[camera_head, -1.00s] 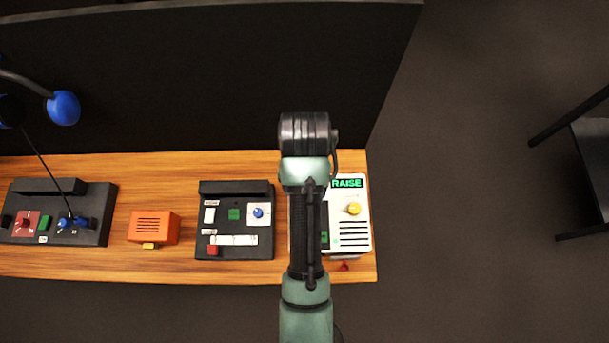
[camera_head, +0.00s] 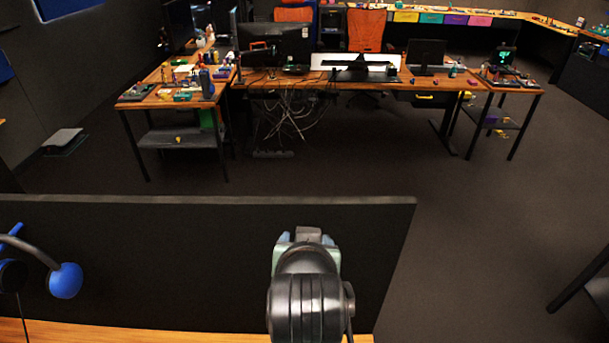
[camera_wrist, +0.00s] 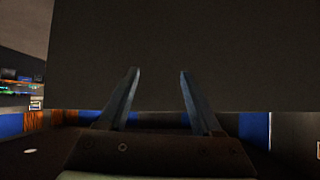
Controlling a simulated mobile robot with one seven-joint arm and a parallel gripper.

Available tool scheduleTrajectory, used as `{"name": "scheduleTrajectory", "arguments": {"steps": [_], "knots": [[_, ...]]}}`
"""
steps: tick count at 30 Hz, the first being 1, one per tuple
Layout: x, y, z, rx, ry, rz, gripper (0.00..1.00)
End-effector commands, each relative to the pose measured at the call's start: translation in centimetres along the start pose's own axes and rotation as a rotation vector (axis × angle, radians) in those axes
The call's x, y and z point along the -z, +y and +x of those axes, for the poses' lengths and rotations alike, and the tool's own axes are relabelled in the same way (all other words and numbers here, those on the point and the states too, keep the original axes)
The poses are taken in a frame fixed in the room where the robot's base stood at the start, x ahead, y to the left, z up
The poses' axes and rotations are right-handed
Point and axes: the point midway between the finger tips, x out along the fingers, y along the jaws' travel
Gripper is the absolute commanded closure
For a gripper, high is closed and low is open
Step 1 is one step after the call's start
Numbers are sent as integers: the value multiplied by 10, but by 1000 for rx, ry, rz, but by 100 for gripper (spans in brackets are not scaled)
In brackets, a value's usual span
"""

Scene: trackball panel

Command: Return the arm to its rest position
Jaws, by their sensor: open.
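In the head view my arm rises at the bottom middle, in front of a dark partition. My gripper (camera_head: 308,237) is at the far end of the arm, near the partition's top edge, mostly hidden behind the wrist. In the wrist view my gripper (camera_wrist: 158,75) shows two fingers well apart with nothing between them. It faces a plain dark surface. The trackball panel is not in view.
The dark partition (camera_head: 130,240) stands across the lower part of the head view. A strip of wooden desk (camera_head: 180,332) shows below it. A blue headset (camera_head: 66,281) is at left. Desks with monitors (camera_head: 275,45) stand far behind. Dark floor (camera_head: 480,250) at right is open.

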Motion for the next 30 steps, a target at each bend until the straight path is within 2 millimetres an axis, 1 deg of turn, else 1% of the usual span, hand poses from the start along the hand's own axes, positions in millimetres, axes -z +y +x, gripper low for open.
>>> {"name": "scheduleTrajectory", "arguments": {"steps": [1, 2, 3, 5, 6, 7, 8, 9, 11, 12, 14, 15, 18, 19, 21, 23, 30], "knots": [[38, -4, -18, 11, 130, -16, 34], [58, -6, -29, 15, 203, -26, 34], [85, -8, -46, 20, 299, -38, 34], [121, -11, -74, 24, 443, -56, 34], [143, -13, -95, 26, 538, -67, 34], [159, -14, -112, 27, 609, -75, 34], [169, -15, -126, 29, 697, -74, 34], [184, -16, -149, 33, 808, -73, 34], [205, -17, -187, 37, 963, -71, 34], [214, -18, -212, 40, 1056, -69, 34], [224, -18, -246, 44, 1179, -67, 34], [228, -18, -267, 46, 1251, -66, 34], [232, -18, -304, 50, 1377, -64, 34], [233, -18, -312, 51, 1403, -63, 34], [234, -18, -324, 52, 1442, -63, 34], [234, -18, -329, 53, 1457, -62, 34], [235, -18, -329, 53, 1457, -62, 34]]}}
